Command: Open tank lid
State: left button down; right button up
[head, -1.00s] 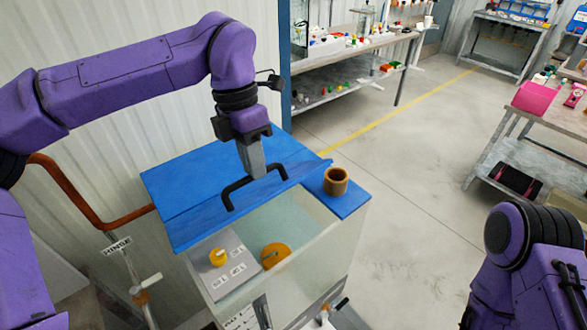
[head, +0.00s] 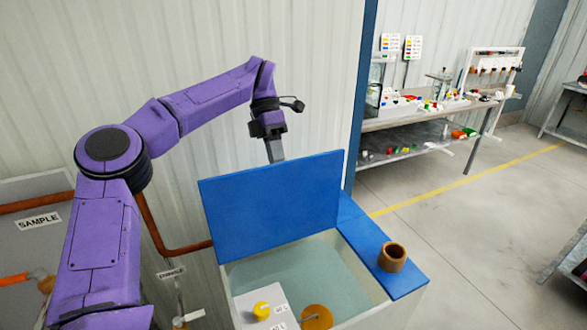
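The blue tank lid (head: 270,205) stands raised, close to upright, at the back of the tank (head: 360,272), and its flat underside faces me. The tank's top is uncovered beside a fixed blue strip (head: 385,250). My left gripper (head: 275,158) comes down at the lid's upper edge, with its fingertips hidden behind the lid. The black lid handle is hidden on the far side, so I cannot see whether the fingers hold it. My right gripper is not in view.
A brown cup-like ring (head: 392,257) sits on the blue strip. A yellow knob (head: 262,311) and an orange round part (head: 317,318) show inside the tank. A copper pipe (head: 160,235) runs left of it.

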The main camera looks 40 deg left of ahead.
pick_arm(q)
jog(key=shift+w+a+f+g+h, duration=0.2)
jog(key=shift+w+a+f+h, duration=0.1)
jog(key=shift+a+f, duration=0.15)
jog(key=shift+w+a+f+g+h, duration=0.2)
jog(key=shift+w+a+f, duration=0.1)
jog(key=shift+a, duration=0.3)
